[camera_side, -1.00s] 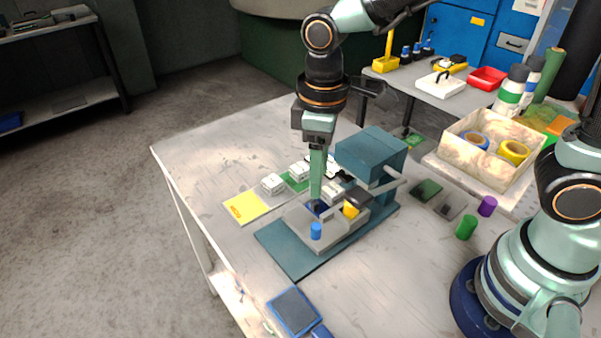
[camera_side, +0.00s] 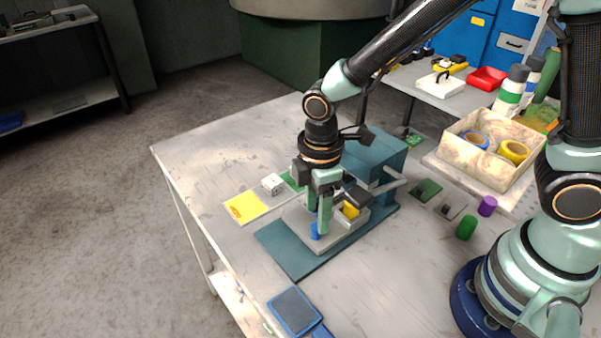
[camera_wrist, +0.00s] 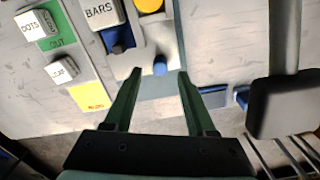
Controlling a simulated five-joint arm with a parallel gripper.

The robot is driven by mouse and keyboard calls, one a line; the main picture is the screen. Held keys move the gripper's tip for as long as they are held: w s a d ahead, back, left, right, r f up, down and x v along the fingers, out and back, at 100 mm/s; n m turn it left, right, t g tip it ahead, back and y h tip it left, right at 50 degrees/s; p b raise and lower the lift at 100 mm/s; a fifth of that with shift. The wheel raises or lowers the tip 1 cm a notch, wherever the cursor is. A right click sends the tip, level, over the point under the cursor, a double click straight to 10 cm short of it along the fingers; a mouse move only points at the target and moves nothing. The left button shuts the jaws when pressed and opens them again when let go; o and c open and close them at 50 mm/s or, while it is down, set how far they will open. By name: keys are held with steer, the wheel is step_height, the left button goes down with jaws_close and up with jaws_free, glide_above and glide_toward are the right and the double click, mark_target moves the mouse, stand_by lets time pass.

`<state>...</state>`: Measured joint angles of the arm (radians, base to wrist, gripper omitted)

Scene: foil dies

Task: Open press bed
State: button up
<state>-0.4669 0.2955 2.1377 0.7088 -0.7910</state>
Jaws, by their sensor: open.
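The press has a teal head (camera_side: 372,152) and a teal base plate (camera_side: 290,262). Its light grey bed (camera_side: 333,240) carries an upright blue knob (camera_side: 315,231) at the front, also in the wrist view (camera_wrist: 160,68). My gripper (camera_side: 319,222) is open and points down at the bed's front. In the wrist view its green fingertips (camera_wrist: 158,73) lie left and right of the knob, touching neither side visibly. A white block marked BARS (camera_wrist: 99,12) and a yellow piece (camera_side: 350,210) sit behind the knob. My gripper hides part of the bed in the side view.
A blue pad (camera_side: 294,311) lies in front. Green (camera_side: 466,227) and purple (camera_side: 487,206) cylinders stand right. A dark lever (camera_wrist: 284,100) shows close by.

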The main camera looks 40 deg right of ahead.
mark_target(316, 226)
steer(key=shift+f, duration=1.9)
jaws_close()
